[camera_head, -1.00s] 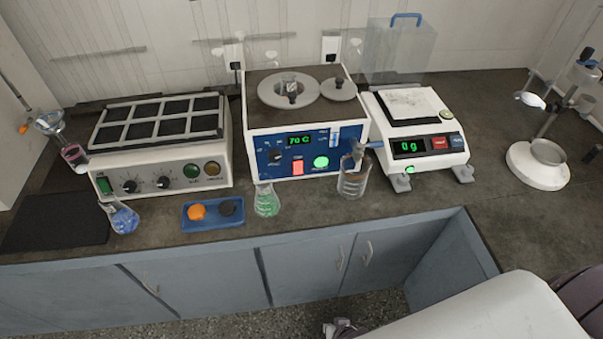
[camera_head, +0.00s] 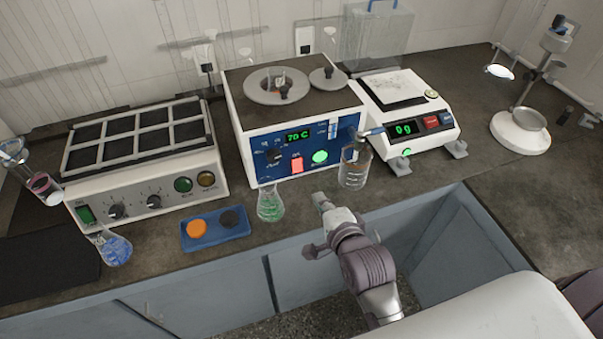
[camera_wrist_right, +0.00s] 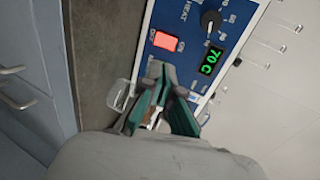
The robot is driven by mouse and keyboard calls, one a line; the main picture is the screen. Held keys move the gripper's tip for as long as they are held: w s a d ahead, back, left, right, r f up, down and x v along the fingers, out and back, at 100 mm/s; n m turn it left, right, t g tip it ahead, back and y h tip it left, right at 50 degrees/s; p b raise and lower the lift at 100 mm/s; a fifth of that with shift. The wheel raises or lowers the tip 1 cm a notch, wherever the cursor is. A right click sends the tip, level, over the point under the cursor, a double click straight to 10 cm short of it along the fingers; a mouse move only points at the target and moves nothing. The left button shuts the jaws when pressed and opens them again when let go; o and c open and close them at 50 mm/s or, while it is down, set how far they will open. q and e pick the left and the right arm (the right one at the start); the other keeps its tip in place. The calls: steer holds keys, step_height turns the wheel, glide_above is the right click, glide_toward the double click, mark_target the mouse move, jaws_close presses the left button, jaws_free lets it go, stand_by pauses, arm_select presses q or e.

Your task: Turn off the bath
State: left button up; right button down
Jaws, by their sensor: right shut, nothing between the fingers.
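The water bath (camera_head: 295,125) is a white box with a blue front panel at the back of the bench. Its display (camera_head: 298,136) reads 70 C in green. My right gripper (camera_head: 320,203) is in front of the bath, below the panel and over the bench's front edge. In the right wrist view its fingers (camera_wrist_right: 160,85) are together and empty, apart from the red switch (camera_wrist_right: 165,41). My left gripper is out of view.
A hotplate (camera_head: 145,160) and a scale (camera_head: 405,118) flank the bath.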

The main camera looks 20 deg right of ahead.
mark_target(297, 164)
steer(key=p+x, duration=0.1)
steer(key=x, duration=1.3)
steer(key=shift+w+a+f+t+b, duration=0.15)
steer(key=shift+f+t+b, duration=0.15)
steer(key=shift+b, duration=0.2)
steer(key=shift+r+p, duration=1.1)
steer(key=shift+p, duration=0.05)
